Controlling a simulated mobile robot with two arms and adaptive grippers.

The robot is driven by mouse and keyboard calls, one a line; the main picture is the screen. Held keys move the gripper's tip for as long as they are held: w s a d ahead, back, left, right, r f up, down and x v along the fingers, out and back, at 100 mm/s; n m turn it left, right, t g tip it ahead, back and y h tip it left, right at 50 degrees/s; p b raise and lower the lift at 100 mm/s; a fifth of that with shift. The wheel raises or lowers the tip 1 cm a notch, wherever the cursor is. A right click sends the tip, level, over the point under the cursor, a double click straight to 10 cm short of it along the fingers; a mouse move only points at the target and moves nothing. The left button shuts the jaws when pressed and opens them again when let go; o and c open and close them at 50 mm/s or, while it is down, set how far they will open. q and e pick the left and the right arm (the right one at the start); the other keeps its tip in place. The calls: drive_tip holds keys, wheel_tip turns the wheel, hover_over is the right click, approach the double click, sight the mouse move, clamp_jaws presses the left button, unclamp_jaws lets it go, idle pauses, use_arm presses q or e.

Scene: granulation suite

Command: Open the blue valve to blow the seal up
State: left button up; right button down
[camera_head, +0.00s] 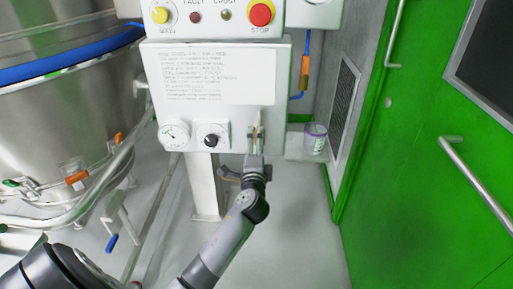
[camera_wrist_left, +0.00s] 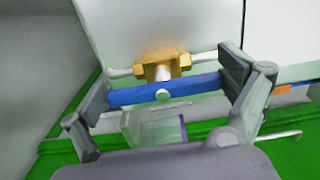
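The blue valve shows in the left wrist view as a blue bar handle (camera_wrist_left: 160,91) with a round bolt in its middle, in front of a brass body (camera_wrist_left: 163,66). The handle lies crosswise there. My left gripper (camera_wrist_left: 163,80) is open, with one finger near each end of the handle; I cannot tell whether they touch it. In the head view my left gripper (camera_head: 256,138) is at the lower right of the white control panel (camera_head: 150,85) and mostly hides the valve. My right gripper is not in view.
The panel holds a gauge (camera_head: 174,134), a black knob (camera_head: 212,136) and a red stop button (camera_head: 261,14). A clear jar (camera_head: 314,138) stands on a shelf right of my gripper. A steel vessel (camera_head: 65,110) stands left, a green door (camera_head: 420,190) right.

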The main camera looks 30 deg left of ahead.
use_arm(q)
drive_tip(key=shift+o, duration=0.2)
drive_tip(key=v, duration=1.2)
drive_tip(key=shift+s, duration=0.1)
